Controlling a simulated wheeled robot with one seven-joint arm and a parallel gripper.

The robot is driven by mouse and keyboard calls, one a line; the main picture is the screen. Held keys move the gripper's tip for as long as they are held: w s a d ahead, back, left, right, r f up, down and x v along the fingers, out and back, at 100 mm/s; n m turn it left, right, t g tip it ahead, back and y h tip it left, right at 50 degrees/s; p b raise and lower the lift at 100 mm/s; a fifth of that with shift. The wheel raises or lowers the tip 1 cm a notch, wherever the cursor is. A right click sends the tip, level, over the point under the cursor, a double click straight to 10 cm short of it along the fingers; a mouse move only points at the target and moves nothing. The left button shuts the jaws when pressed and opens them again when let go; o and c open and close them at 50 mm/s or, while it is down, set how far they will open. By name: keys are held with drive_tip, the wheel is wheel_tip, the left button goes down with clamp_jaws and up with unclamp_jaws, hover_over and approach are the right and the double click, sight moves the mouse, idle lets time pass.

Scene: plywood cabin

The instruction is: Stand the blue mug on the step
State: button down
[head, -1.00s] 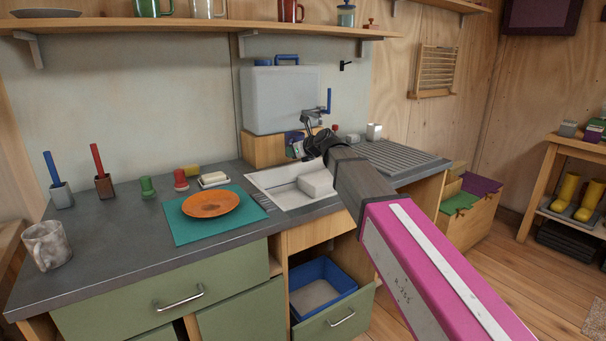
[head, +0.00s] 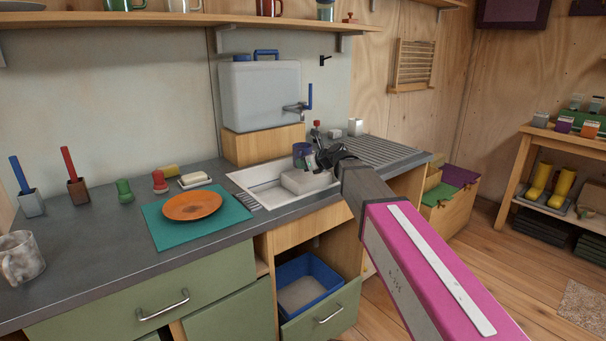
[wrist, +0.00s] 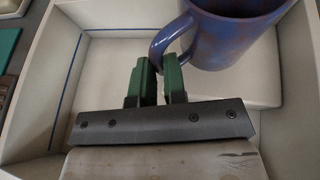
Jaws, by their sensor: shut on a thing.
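The blue mug (head: 302,152) is upright at the sink, over the back of the pale block-like step (head: 306,181) in the basin. In the wrist view the mug (wrist: 235,32) shows at top right, with its handle towards my fingers. My gripper (wrist: 158,64) is shut on that handle with its green fingertips. The pale step surface (wrist: 215,87) lies below the mug and fingers. I cannot tell whether the mug's base touches the step. In the head view my dark gripper (head: 322,160) partly covers the mug's right side.
The sink's white rim (head: 245,183) surrounds the step. A water container (head: 260,92) with a tap (head: 297,106) stands behind it. A teal mat (head: 165,228) with an orange plate (head: 192,205) lies left. A drawer with a blue bin (head: 310,290) is open below.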

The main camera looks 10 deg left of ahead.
drive_tip(key=shift+f, duration=2)
drive_tip(key=shift+f, duration=0.1)
drive_tip(key=c, duration=1.2)
unclamp_jaws()
drive_tip(key=v, duration=1.2)
